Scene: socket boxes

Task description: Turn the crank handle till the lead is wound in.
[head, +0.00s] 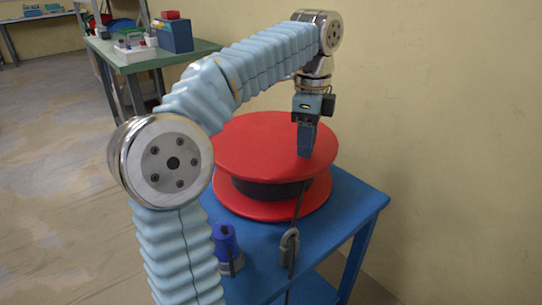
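A red reel (256,148) with two round flanges stands on a blue table. Black lead is wound on its drum, between the flanges. A dark strand of the lead (298,205) runs down from the drum to a grey guide (289,246) at the table's front edge and hangs below it. My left gripper (306,150) points down at the right part of the reel's top flange, its fingertips at or just over the red surface. No crank handle can be made out; the fingers may hide it. Whether they hold anything is unclear. My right gripper is out of view.
A blue connector (225,240) with a grey base stands at the front of the blue table (347,215). A plain wall is close behind and to the right. A green bench (195,48) with boxes and small parts stands at the back left.

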